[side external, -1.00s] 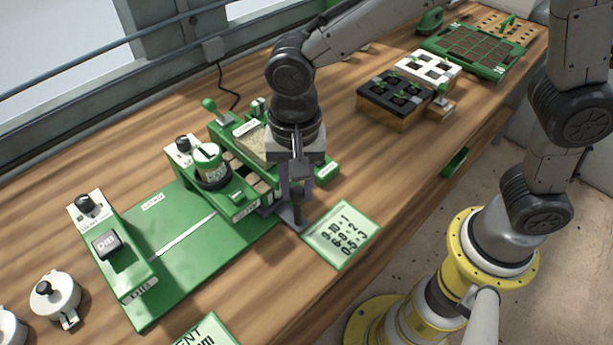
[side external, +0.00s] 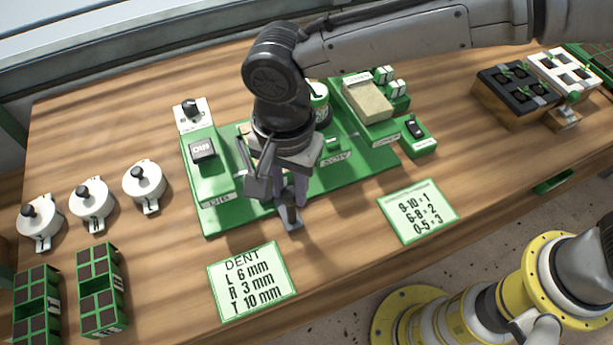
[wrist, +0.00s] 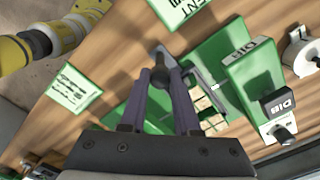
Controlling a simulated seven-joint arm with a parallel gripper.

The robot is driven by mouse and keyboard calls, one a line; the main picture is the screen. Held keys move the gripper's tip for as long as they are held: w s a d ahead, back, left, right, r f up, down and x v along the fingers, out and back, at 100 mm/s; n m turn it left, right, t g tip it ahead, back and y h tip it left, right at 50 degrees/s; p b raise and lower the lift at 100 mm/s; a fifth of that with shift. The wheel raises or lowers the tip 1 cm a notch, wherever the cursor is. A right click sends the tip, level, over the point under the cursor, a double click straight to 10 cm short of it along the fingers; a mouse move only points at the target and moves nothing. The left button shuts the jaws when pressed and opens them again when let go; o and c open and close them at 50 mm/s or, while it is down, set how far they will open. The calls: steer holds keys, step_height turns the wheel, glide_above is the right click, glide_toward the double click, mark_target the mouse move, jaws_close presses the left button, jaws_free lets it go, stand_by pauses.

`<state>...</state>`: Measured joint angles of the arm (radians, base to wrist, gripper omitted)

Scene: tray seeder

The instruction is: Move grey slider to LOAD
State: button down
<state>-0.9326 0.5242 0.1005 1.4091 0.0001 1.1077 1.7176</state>
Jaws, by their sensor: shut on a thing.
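The grey slider (side external: 290,220) is a grey plate with a dark upright knob at the front edge of the green board (side external: 215,222). My gripper (side external: 291,192) is shut on its knob; the wrist view shows the knob (wrist: 160,72) between the purple fingers. The slider stands between the DIB station (side external: 202,165) on the left and the SOW station (side external: 350,158) on the right. In the wrist view, a tray with tan cells (wrist: 207,108) lies behind the slider. The LOAD label is hidden behind my arm in the side view.
A DENT card (side external: 252,282) and a number card (side external: 418,211) lie in front of the board. White round dibber heads (side external: 92,204) and green cell trays (side external: 100,290) are at left. The COVER station (side external: 368,100) is at right.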

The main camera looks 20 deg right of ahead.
steer(key=shift+a+r, duration=0.1)
steer(key=c, duration=0.6)
jaws_free()
step_height(320, 180, up, 14)
steer(key=shift+f, duration=0.1)
stand_by(0.5)
